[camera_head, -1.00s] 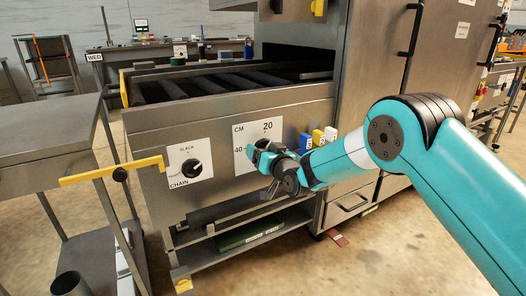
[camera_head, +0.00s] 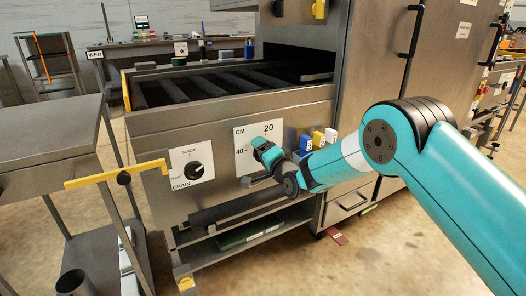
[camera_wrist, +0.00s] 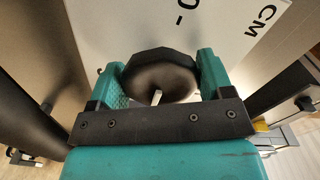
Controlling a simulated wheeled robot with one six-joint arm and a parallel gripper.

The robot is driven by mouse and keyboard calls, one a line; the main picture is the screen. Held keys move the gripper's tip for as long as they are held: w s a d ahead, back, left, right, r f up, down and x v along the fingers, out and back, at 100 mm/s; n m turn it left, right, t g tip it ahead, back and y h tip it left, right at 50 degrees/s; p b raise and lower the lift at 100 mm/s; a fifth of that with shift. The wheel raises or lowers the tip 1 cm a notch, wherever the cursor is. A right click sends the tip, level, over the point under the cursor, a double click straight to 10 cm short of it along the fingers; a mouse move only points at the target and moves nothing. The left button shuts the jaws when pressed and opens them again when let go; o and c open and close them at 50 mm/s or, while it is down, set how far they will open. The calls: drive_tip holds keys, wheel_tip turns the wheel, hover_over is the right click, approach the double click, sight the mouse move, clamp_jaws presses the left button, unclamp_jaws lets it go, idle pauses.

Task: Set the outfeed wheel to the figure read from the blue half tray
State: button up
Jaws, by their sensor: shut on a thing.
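The outfeed wheel is a dark round knob (camera_wrist: 160,78) in the wrist view, with a light pointer or spindle at its middle. It sits in front of the white CM plate (camera_head: 269,129), which bears the figures 20 and 40. My gripper (camera_head: 262,152) is at this plate on the front of the outfeed. In the wrist view its two teal fingers (camera_wrist: 162,84) are on either side of the knob, shut on it. In the head view my gripper hides the knob and the lower part of the plate. I see no blue half tray that I can make out.
A CHAIN knob (camera_head: 194,170) on its own white plate is left of the CM plate. A yellow lever (camera_head: 115,174) juts out at the left. Blue, yellow and white tags (camera_head: 318,139) hang right of my gripper. A steel table (camera_head: 45,135) stands at the left.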

drive_tip(key=m+p, duration=0.1)
drive_tip(key=m, duration=0.5)
drive_tip(key=shift+r+p, duration=0.1)
drive_tip(key=shift+p, duration=0.25)
drive_tip(key=m+p, duration=0.1)
drive_tip(key=m, duration=0.4)
drive_tip(key=shift+m, duration=0.3)
drive_tip(key=o, duration=0.9)
drive_tip(key=b+v, duration=0.5)
drive_tip(key=v, duration=1.2)
drive_tip(key=shift+s+d, duration=0.2)
drive_tip(key=shift+s, duration=0.05)
